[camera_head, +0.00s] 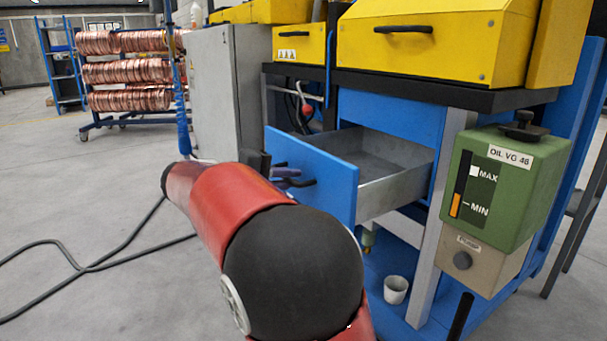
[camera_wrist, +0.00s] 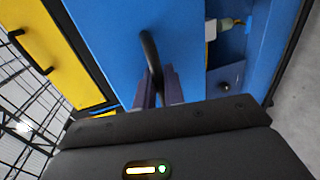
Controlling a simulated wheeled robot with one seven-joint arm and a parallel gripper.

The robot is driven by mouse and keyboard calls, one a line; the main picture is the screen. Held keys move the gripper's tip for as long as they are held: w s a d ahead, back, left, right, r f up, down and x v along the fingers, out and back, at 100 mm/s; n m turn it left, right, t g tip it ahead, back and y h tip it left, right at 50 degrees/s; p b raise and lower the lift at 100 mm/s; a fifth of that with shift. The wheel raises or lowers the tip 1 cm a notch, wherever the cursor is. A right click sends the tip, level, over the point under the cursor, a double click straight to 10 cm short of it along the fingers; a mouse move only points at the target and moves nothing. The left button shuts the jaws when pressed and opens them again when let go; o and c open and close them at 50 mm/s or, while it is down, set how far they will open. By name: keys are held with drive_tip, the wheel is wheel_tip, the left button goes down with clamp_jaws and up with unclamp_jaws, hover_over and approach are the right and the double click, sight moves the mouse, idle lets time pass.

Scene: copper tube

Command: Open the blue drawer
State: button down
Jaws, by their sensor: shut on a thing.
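The blue drawer (camera_head: 312,172) stands pulled well out of the blue machine frame, and its grey, empty-looking inside shows in the head view. Its blue front also fills the middle of the wrist view (camera_wrist: 110,40). The black drawer handle (camera_wrist: 149,48) runs between the fingers of my gripper (camera_wrist: 158,88), which is shut on it. In the head view my gripper (camera_head: 285,177) is at the drawer front, partly hidden by my red and black arm.
A green oil tank (camera_head: 505,185) hangs on the frame right of the drawer. A white cup (camera_head: 396,290) stands on the blue base below. Yellow covers (camera_head: 440,40) are above. A cable (camera_head: 85,268) lies on the left floor, which is otherwise mostly clear.

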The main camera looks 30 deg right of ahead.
drive_tip(key=shift+a, duration=0.4)
drive_tip(key=c, duration=1.6)
unclamp_jaws()
drive_tip(key=shift+c, duration=0.2)
drive_tip(key=p+v, duration=0.1)
drive_tip(key=v, duration=0.6)
drive_tip(key=shift+a, duration=0.4)
drive_tip(key=shift+s, duration=0.1)
